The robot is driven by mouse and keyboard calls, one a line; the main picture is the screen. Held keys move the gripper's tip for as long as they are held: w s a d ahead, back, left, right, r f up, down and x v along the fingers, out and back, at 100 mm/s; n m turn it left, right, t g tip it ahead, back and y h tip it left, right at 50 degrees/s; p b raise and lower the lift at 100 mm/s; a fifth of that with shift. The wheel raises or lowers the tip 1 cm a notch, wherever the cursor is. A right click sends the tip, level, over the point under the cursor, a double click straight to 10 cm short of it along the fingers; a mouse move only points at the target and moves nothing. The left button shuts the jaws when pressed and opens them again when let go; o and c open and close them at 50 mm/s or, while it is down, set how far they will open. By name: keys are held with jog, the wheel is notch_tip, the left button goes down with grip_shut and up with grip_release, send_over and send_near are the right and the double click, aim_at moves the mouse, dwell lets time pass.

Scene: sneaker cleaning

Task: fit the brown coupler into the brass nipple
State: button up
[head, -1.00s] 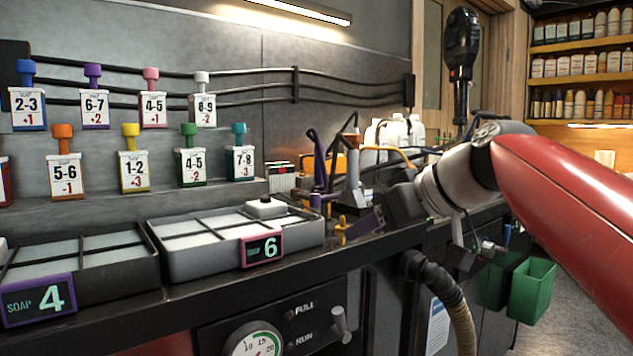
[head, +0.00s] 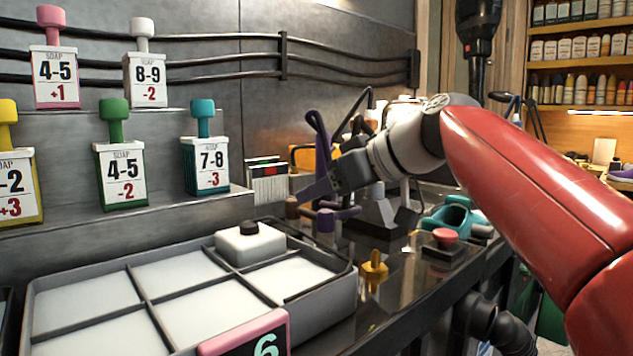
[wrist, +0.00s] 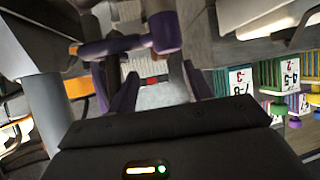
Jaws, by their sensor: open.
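The brass nipple (head: 374,264) stands upright on the dark counter, right of the grey tray; nothing is on it. A small brown cylinder (head: 292,206), apparently the brown coupler, stands on the counter behind the tray. My gripper (head: 306,195) is open, its purple fingers pointing down and left, close to the right of the brown piece; I cannot tell whether they touch. In the wrist view the two purple fingers (wrist: 155,88) are spread, with no brown piece clearly visible between them. A purple fitting (head: 326,220) sits just below and right of the fingers.
The divided tray (head: 345,303) holds a white block with a black knob (head: 250,240). A red button (head: 445,238) and a teal ring-shaped object (head: 452,218) lie right of the nipple. Soap bottles (head: 121,165) line the shelf at left.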

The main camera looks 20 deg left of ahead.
aim_at(293, 200)
jog(key=x, duration=0.7)
jog(key=shift+w+a+f, duration=0.1)
jog(key=shift+a+f, duration=0.05)
jog(key=shift+a, duration=0.1)
jog(key=c, duration=1)
jog(key=shift+r+p, duration=1.35)
jog(key=shift+p, duration=0.05)
jog(key=shift+r, duration=1.1)
jog(key=shift+r, duration=0.1)
jog(key=shift+r, duration=2.9)
jog(key=shift+d, duration=0.1)
